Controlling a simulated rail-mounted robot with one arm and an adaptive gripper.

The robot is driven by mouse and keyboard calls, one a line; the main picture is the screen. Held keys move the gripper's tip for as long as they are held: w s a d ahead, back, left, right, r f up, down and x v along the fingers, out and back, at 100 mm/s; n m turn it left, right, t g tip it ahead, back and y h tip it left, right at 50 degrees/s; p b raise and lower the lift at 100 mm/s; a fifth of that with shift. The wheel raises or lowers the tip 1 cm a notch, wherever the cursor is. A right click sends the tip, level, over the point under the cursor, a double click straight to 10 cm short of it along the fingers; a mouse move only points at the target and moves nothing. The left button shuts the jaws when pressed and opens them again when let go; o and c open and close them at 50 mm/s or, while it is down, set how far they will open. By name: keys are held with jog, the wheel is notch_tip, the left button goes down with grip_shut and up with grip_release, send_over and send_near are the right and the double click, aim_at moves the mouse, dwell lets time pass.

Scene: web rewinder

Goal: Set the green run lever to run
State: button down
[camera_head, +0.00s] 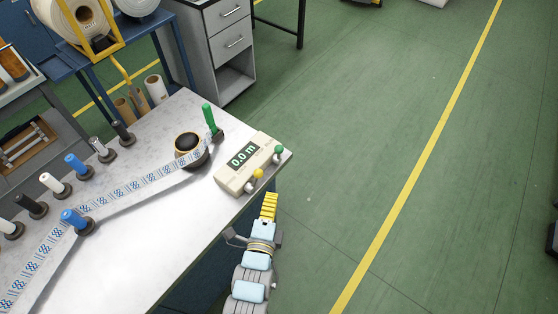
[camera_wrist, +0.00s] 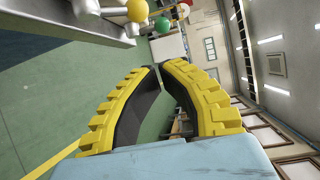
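The green run lever (camera_head: 279,150) has a small green ball knob and sits at the right end of the cream counter box (camera_head: 232,183), whose display reads 0.0 m. A yellow-knobbed lever (camera_head: 258,174) stands on the near corner of the box. My gripper (camera_head: 270,196) has yellow ribbed fingers and is beside the table edge, just below the yellow knob in the picture. In the wrist view the fingertips (camera_wrist: 161,67) almost meet, with nothing between them. The green knob (camera_wrist: 162,25) and yellow knob (camera_wrist: 138,11) show beyond the tips, apart from them.
A red ball (camera_wrist: 182,11) shows beside the green knob. The table (camera_head: 140,255) carries a printed web (camera_head: 130,188), a dark roll (camera_head: 189,147), several spindles and an upright green handle (camera_head: 209,117). The green floor (camera_head: 370,130) to the right is clear.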

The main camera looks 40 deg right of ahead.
aim_at(279, 158)
jog(key=b+x, duration=0.1)
jog(key=x, duration=1.3)
jog(key=shift+w+a+r, duration=0.1)
jog(key=shift+w+r, duration=0.1)
dwell(0.5)
